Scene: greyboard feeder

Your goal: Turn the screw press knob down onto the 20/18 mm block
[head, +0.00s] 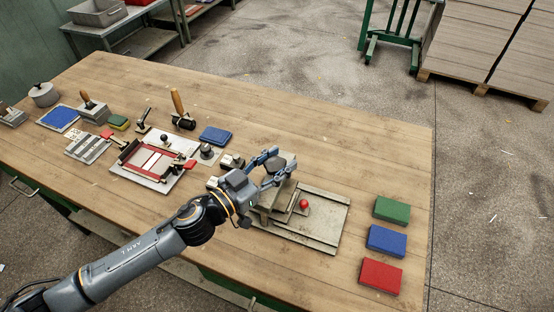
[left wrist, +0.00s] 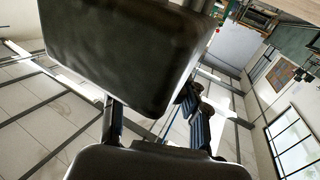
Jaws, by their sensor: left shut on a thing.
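The screw press (head: 325,218) is a pale grey metal plate with a raised stepped part on its left side. A dark knob (head: 281,161) stands over that part. My left gripper (head: 279,166) reaches over the press from the left, its blue fingers shut on the knob. In the left wrist view a blue finger (left wrist: 199,125) shows between large dark shapes, which I cannot name for sure. The gripper and arm hide much of the press's left side, and I cannot make out the 20/18 mm block. My right gripper is not in view.
A red ball (head: 303,204) sits on the press. Green (head: 391,209), blue (head: 386,240) and red (head: 381,273) blocks lie to its right. The back right of the wooden table (head: 360,135) is clear.

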